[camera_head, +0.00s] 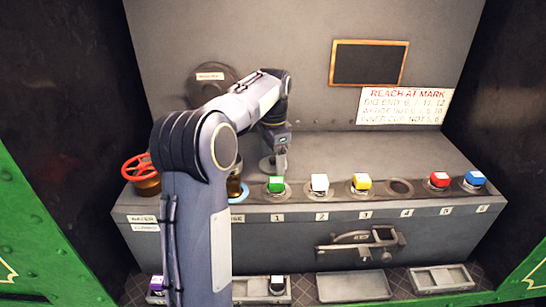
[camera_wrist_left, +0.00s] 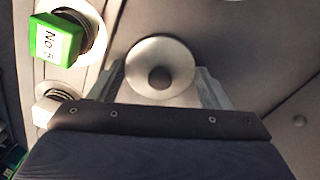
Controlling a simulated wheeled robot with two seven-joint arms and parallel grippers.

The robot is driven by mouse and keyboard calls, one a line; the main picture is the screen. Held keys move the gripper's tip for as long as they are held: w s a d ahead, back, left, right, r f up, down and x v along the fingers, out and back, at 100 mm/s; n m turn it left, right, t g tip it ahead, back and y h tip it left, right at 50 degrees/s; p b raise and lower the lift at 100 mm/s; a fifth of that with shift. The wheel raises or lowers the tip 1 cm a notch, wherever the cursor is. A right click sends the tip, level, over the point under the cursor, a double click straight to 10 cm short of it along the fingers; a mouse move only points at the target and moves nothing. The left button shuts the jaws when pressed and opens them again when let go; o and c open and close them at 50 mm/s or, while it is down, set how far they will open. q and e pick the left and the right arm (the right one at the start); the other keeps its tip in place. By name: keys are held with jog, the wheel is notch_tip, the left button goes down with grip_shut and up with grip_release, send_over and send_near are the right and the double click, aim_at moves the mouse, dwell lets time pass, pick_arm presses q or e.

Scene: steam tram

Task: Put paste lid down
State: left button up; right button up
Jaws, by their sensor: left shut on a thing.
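The paste lid (camera_wrist_left: 150,52) is a round, pale metal disc with a dark knob in its middle, seen in the left wrist view. In the head view its edge shows as a grey round (camera_head: 266,166) under my left gripper (camera_head: 279,160), on or just above the grey bench top. I cannot tell whether it touches the bench. The left gripper's fingers (camera_wrist_left: 160,85) lie on both sides of the lid, shut on it. My right gripper is not in view.
A row of coloured knobs runs along the bench front: green (camera_head: 276,185), white (camera_head: 319,183), yellow (camera_head: 361,182), red (camera_head: 439,180), blue (camera_head: 474,179). Hole 4 (camera_head: 400,186) is empty. A red handwheel (camera_head: 140,167) stands at left.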

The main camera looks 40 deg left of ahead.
aim_at(273, 158)
pick_arm(q)
jog(key=shift+f, duration=0.1)
jog(key=o, duration=0.9)
jog(key=shift+o, duration=0.2)
notch_tip(273, 158, up, 11)
jog(key=p, duration=0.1)
jog(key=s+d+n+t+h, duration=0.2)
jog(key=s+d, duration=0.3)
jog(key=s, duration=0.3)
jog(key=s+d+f+n+t+h, duration=0.1)
jog(key=s+d+f+n, duration=0.1)
jog(key=s+d+f, duration=0.5)
jog(key=s+d+f+n+t, duration=0.2)
jog(key=s+d+f, duration=0.4)
jog(key=s+d, duration=0.3)
jog(key=shift+s+f+n+t+h, duration=0.35)
jog(key=shift+s+n, duration=0.25)
jog(key=shift+s, duration=0.55)
